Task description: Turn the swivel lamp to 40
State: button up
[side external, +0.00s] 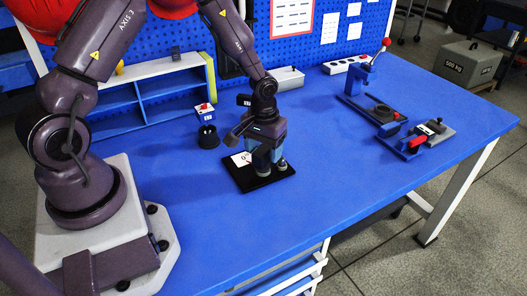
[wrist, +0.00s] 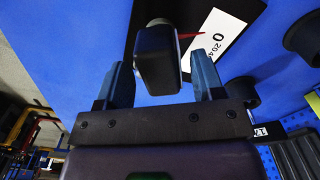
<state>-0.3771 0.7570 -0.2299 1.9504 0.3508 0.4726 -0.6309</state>
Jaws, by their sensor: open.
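The swivel lamp's dark block-like head (wrist: 156,58) sits between my gripper's two blue fingers in the wrist view. Gaps show on both sides of it there. A thin red pointer (wrist: 190,36) reaches from behind the head onto a white scale card (wrist: 222,40), near the 0 mark; 20 and part of 40 also show. In the side view, the lamp's black base plate (side external: 264,184) lies on the blue table with the card (side external: 241,159) at its left. My gripper (side external: 266,160) is open, pointing down over the plate, and hides most of the lamp.
A black cup (side external: 208,137) and a small red-topped box (side external: 204,112) stand behind to the left. A blue shelf (side external: 150,98) lines the back. A lever press (side external: 375,95) and a red-handled clamp (side external: 416,141) stand at right. The table's front middle is clear.

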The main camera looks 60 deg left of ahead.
jog(key=shift+f, duration=0.55)
jog(key=c, duration=0.9)
jog(key=shift+o, duration=0.2)
